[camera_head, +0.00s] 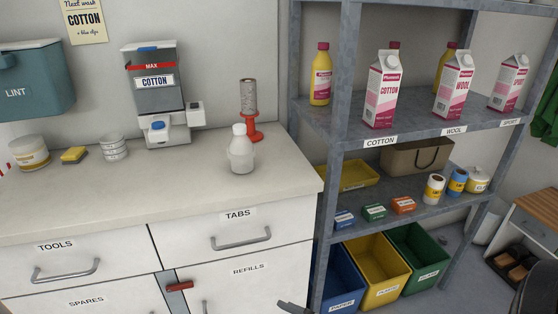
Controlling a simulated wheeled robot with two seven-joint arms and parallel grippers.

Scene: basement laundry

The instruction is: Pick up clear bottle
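The clear bottle (241,150) is a whitish, see-through bottle with a white cap. It stands upright on the white counter (190,185), near its right end, in front of a red stand with a grey roll (249,100). Nothing holds the bottle. A small dark tip (293,307) shows at the bottom edge, below the counter and well apart from the bottle; it may be part of my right gripper, but its fingers cannot be made out. My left gripper is not in view.
A COTTON dispenser (152,95) stands left of the bottle. White cups (113,147), a yellow sponge (74,154) and a tub (30,152) are further left. A grey shelf (420,124) with cartons rises at right. The counter in front of the bottle is clear.

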